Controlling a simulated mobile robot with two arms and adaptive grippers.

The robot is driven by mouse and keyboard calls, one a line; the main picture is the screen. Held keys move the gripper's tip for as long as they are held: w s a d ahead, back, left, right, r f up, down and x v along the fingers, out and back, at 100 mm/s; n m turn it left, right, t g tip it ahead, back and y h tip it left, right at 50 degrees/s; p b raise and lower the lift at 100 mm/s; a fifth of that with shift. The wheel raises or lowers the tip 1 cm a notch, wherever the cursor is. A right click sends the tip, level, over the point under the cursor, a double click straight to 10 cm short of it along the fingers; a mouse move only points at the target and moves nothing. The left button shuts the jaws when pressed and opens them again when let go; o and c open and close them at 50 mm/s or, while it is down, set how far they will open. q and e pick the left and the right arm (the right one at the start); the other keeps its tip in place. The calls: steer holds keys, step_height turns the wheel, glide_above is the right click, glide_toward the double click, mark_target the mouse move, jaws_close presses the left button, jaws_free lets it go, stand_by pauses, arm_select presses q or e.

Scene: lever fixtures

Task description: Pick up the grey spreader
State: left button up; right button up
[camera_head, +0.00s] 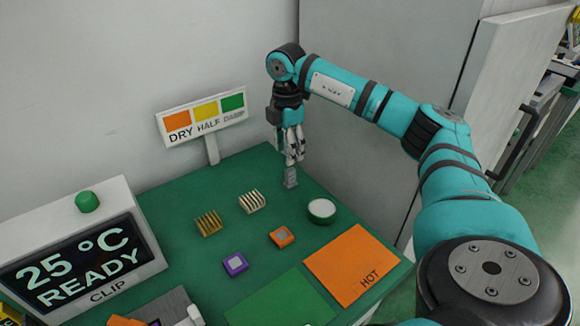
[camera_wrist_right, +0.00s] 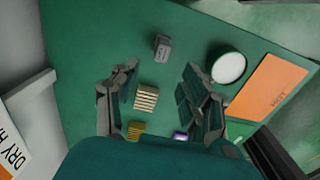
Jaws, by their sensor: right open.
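The grey spreader (camera_head: 291,178) is a small grey block with a raised narrower part, on the green table near its back right edge in the head view. My right gripper (camera_head: 296,155) hangs just above it, pointing down, and hides part of its upper end. In the right wrist view the spreader (camera_wrist_right: 162,47) lies beyond the two fingertips. There my right gripper (camera_wrist_right: 160,72) is open with nothing between its tips. A gap or contact between fingers and spreader cannot be told. My left gripper is not in view.
A round white-topped green dish (camera_head: 321,210) stands right of the spreader. Cream (camera_head: 252,202) and brown (camera_head: 208,223) ribbed blocks, orange (camera_head: 282,237) and purple (camera_head: 235,264) blocks lie nearer. A HOT mat (camera_head: 350,262), a DRY/HALF/DAMP sign (camera_head: 203,116) and a READY box (camera_head: 85,245) surround them.

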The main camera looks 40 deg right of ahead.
mark_target(287, 171)
steer(key=shift+f, duration=3.2)
jaws_close()
